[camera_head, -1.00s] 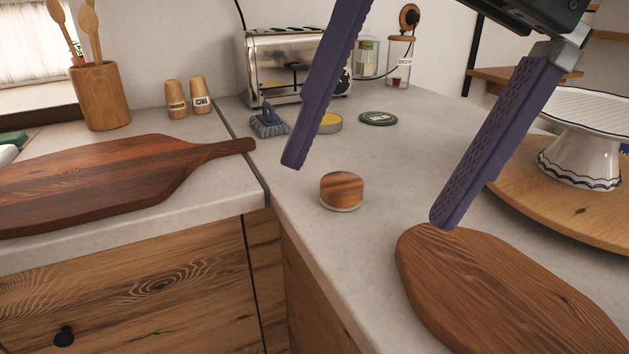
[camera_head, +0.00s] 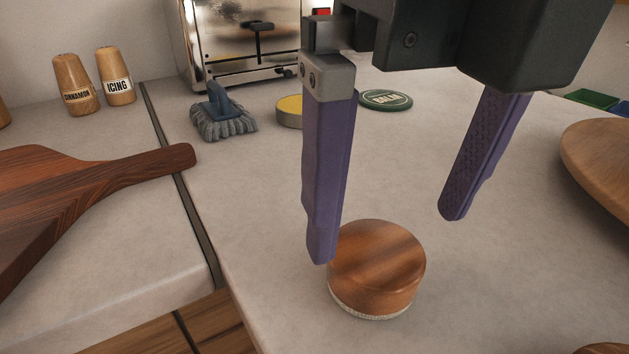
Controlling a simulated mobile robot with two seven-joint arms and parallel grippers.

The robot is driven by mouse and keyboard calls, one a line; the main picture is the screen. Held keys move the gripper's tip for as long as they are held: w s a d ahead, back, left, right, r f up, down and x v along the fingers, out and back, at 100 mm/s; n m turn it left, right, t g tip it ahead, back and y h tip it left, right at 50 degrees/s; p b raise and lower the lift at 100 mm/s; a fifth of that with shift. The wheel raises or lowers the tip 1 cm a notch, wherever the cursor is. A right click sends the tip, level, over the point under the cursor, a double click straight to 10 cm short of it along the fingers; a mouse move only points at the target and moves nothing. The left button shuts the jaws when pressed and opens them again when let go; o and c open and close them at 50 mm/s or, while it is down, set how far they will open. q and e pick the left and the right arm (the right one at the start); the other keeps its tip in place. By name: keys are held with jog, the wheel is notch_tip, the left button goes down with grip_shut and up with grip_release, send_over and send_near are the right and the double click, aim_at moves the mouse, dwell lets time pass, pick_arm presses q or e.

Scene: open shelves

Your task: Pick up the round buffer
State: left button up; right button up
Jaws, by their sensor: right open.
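The round buffer (camera_head: 378,268) is a short wooden cylinder with a pale, fibrous underside. It sits upright on the grey counter near its front edge. My right gripper (camera_head: 386,236) is open, with two purple fingers pointing down. Its left finger is at the buffer's upper left and overlaps its edge in the picture; I cannot tell whether it touches. Its right finger is up and to the right of the buffer, clearly apart from it. Nothing is between the fingers. My left gripper is not in view.
A grey-blue scrub brush (camera_head: 222,115), a yellow-topped tin (camera_head: 290,110) and a green round lid (camera_head: 385,100) lie behind. A toaster (camera_head: 240,45) stands at the back. A dark wooden board (camera_head: 80,190) is left, and a round wooden board (camera_head: 602,165) right. Counter around the buffer is clear.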

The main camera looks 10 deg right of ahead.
aim_at(378, 250)
jog(key=f, duration=0.2)
jog(key=w+f, duration=0.1)
jog(key=f, duration=0.2)
jog(key=shift+w+f, duration=0.15)
jog(key=shift+f, duration=0.15)
jog(key=c, duration=1.2)
notch_tip(378, 250, up, 20)
jog(key=p, duration=1.3)
